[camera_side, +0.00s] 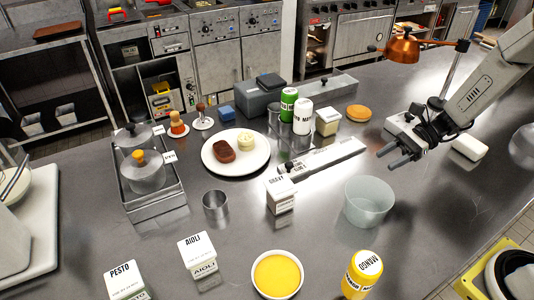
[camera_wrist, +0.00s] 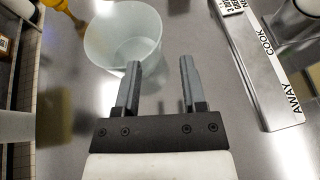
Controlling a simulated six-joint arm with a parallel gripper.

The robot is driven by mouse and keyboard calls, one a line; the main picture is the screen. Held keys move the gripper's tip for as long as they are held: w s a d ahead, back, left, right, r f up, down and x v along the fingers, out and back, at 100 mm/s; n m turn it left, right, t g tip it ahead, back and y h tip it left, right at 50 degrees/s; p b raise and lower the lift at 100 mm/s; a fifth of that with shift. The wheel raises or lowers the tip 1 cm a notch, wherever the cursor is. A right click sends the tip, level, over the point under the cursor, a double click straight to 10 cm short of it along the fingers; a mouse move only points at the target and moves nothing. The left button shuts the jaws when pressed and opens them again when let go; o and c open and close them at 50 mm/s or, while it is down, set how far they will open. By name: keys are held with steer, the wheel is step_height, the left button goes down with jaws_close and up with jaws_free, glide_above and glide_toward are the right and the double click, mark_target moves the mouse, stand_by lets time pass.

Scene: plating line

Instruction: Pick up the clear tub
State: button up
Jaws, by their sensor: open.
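The clear tub (camera_side: 369,203) is a translucent, pale, round, open container standing upright on the steel counter, right of centre in the side view. In the wrist view the tub (camera_wrist: 108,40) is at the upper left, just beyond the fingertips, and looks empty. My gripper (camera_side: 388,158) is above the counter, up and to the right of the tub. In the wrist view my gripper (camera_wrist: 160,70) has its two fingers apart with nothing between them. The left finger overlaps the tub's lower edge in that view; I cannot tell that they touch.
A gravy carton (camera_side: 281,196) stands left of the tub. A labelled metal strip (camera_side: 325,157) lies behind it. A yellow mango bottle (camera_side: 362,275) and a bowl of yellow sauce (camera_side: 277,273) are in front. A copper heat lamp (camera_side: 402,48) hangs near my arm.

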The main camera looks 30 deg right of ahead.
mark_target(352, 182)
steer(key=shift+f+x, duration=0.2)
steer(key=shift+x, duration=3.75)
steer(key=shift+s, duration=0.15)
jaws_close()
